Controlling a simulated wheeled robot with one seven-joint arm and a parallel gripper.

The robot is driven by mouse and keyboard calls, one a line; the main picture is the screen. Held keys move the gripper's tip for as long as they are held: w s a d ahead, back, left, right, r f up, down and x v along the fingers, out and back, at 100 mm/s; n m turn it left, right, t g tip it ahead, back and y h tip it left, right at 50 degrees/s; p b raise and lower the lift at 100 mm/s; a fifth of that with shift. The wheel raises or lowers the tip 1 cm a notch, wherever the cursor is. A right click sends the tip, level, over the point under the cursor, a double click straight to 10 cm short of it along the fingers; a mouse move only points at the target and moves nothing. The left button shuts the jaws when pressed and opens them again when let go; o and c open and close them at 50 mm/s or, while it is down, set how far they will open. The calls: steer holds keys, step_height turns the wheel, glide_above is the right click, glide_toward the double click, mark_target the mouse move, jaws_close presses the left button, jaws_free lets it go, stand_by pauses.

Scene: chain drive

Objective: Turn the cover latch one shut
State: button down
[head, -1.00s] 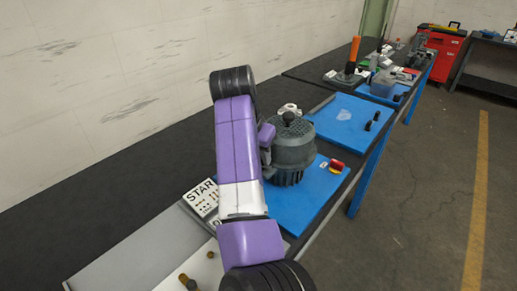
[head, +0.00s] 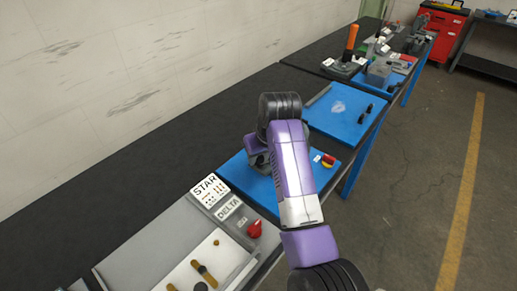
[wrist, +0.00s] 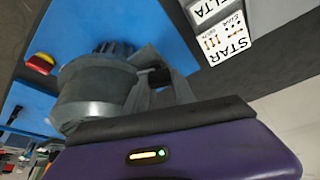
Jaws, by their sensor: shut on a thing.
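The grey motor (wrist: 88,92) stands on a blue mat (wrist: 148,22); in the head view my arm hides most of it. My gripper (wrist: 160,82) is at the box on the motor's side, with its grey fingers shut on a small dark part there, which I take as cover latch one. The fingers hide most of that part, so I cannot make out the latch's angle. In the head view my arm also hides the fingertips.
A STAR plate (head: 209,190) and a DELTA plate (head: 229,208) lie on a grey panel with a red knob (head: 254,228). A red and yellow switch (head: 328,160) is right of my arm. Farther back is a blue mat (head: 338,112) with small dark pegs.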

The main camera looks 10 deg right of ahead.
steer(key=n, duration=0.2)
steer(key=n+y+p, duration=0.1)
steer(key=n, duration=0.1)
steer(key=shift+d+r+n+g+y, duration=0.1)
steer(key=shift+d+n+g+y, duration=0.05)
steer(key=shift+n+g+y, duration=0.15)
stand_by(0.5)
steer(key=c, duration=1)
jaws_free()
steer(key=shift+c, duration=0.2)
